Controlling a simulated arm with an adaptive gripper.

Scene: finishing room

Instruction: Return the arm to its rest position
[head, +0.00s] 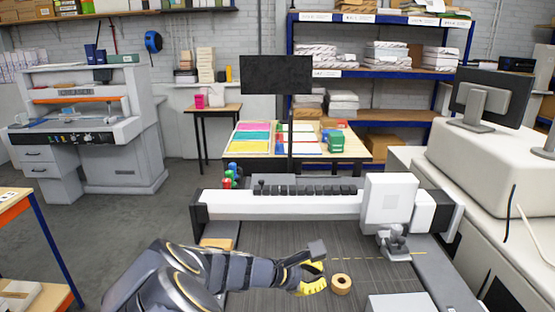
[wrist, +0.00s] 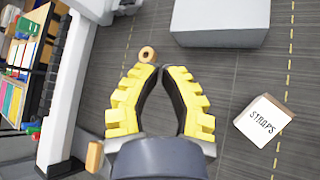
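My gripper (head: 322,276) reaches over the dark grey ribbed bed from the lower left, with its yellow fingers pointing right. In the wrist view my gripper (wrist: 160,70) has its two fingertips almost together, with a narrow gap between the bowed fingers and nothing held there. A tan tape roll (head: 341,284) lies on the bed just beyond the fingertips, apart from them. The roll also shows in the wrist view (wrist: 147,54).
A white machine beam (head: 280,205) spans the bed's far side, with a grey-white head at its right. A pale grey box (head: 397,304) stands at the front right.

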